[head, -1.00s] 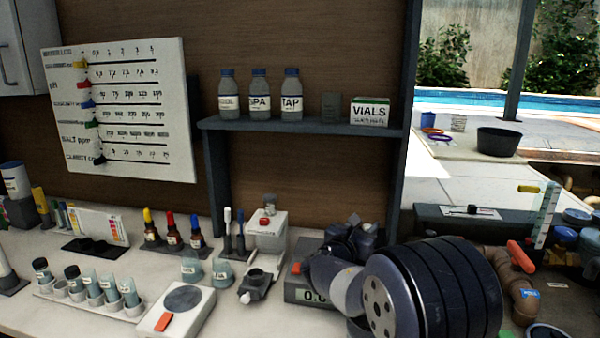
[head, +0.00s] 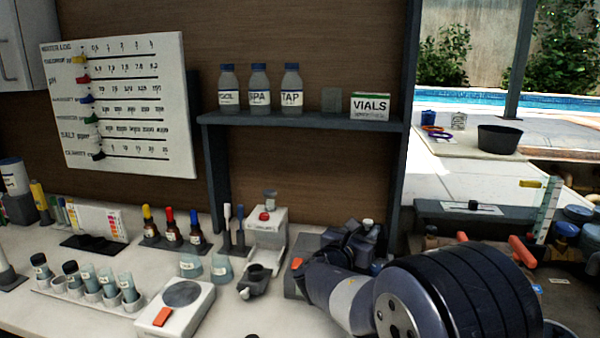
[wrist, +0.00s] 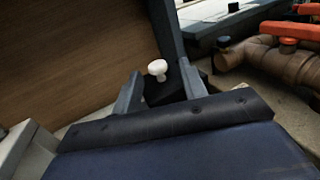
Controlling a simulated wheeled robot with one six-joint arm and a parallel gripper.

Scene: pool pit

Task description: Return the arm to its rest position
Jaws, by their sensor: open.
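My gripper (wrist: 160,90) is open in the wrist view, with its two grey fingers apart. A small white knob-like object (wrist: 157,68) shows between and beyond the fingertips; I cannot tell its distance, and nothing is visibly held. In the head view my dark arm reaches over the right end of the counter (head: 220,312), and the gripper end sits near the shelf's right post, partly hidden by my arm links. A grey scale (head: 297,284) with an orange button is partly covered by my arm.
A white device (head: 175,308), a vial rack (head: 95,298) and dropper bottles (head: 172,232) stand on the counter left of my arm. A shelf (head: 300,122) with three bottles and a VIALS box (head: 370,106) is above. Brown pipes (wrist: 270,62) with orange handles lie to the right.

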